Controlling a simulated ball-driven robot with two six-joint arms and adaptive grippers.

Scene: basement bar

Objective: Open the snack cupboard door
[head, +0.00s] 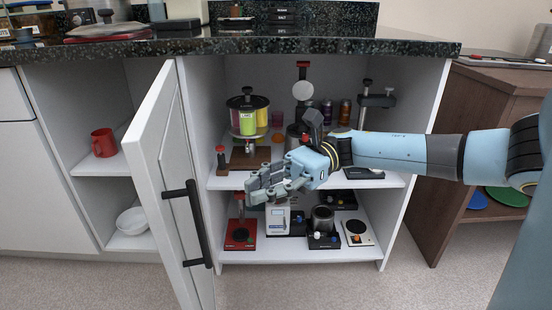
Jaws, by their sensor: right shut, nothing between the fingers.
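The cupboard door (172,190) is white with a black bar handle (188,222). It stands swung out from the cabinet, to the left of the open compartment. The cupboard (215,80) shows its inside, with two levels holding several items. My right gripper (252,192) is in front of the cupboard's opening, to the right of the door and apart from its handle. Its fingers are shut with nothing between them. My right arm comes in from the right and hides part of the shelf. My left gripper is not in view.
The shelf (395,180) holds jars and small devices close behind my right gripper. A dark speckled countertop (330,46) overhangs above. An open compartment at left holds a red mug (103,142) and a white bowl (132,221). A brown cabinet (445,130) stands at right. The floor in front is clear.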

